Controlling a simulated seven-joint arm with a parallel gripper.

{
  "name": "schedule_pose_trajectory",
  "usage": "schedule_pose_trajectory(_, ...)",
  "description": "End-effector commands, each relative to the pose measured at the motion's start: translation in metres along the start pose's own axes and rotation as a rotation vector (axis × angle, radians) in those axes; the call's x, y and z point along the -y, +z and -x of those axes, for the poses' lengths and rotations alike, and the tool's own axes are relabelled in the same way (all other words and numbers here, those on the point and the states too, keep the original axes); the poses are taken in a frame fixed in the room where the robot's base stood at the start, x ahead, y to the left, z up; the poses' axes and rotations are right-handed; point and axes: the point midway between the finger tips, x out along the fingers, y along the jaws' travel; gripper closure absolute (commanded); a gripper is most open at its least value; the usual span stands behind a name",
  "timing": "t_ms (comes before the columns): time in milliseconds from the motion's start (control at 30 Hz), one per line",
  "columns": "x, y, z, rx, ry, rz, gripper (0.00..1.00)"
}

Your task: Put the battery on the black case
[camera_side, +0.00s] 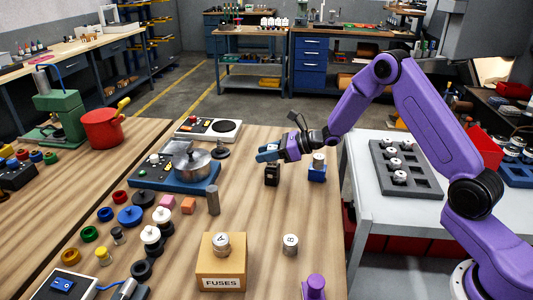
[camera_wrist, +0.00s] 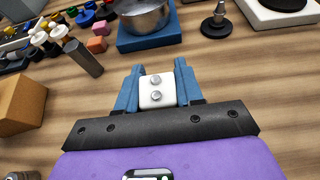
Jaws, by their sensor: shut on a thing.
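The block sits upright between the two blue fingers. In the side view my gripper (camera_side: 267,152) is low over the wooden table, and its fingers mostly hide the block. A small dark block (camera_side: 272,176), which may be the black case, shows directly below the fingers. I cannot tell whether the white block touches it. In the wrist view nothing black shows under the held block.
A silver cylinder (camera_side: 319,160) on a blue holder stands close right of my gripper. A metal pot (camera_side: 192,165) on a blue base is to the left. A wooden FUSES box (camera_side: 221,268) and a cylinder marked B (camera_side: 290,245) stand nearer. Bare table lies between.

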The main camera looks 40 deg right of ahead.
Motion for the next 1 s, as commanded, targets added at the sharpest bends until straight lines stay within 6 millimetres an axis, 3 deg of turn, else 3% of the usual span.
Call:
schedule_pose_trajectory(100, 0.000, -0.003, -0.001, 0.000, -0.001, -0.001, 0.97)
schedule_pose_trajectory(133, 0.000, -0.003, -0.001, 0.000, -0.001, -0.001, 0.54)
schedule_pose_trajectory(200, 0.000, -0.003, -0.001, 0.000, -0.001, -0.001, 0.38)
schedule_pose_trajectory(567, 0.000, 0.001, 0.001, 0.001, 0.000, 0.001, 0.38)
schedule_pose_trajectory(767, 0.001, 0.001, 0.029, 0.000, -0.003, -0.002, 0.38)
schedule_pose_trajectory(1000, 0.001, 0.001, 0.078, 0.000, -0.004, -0.001, 0.38)
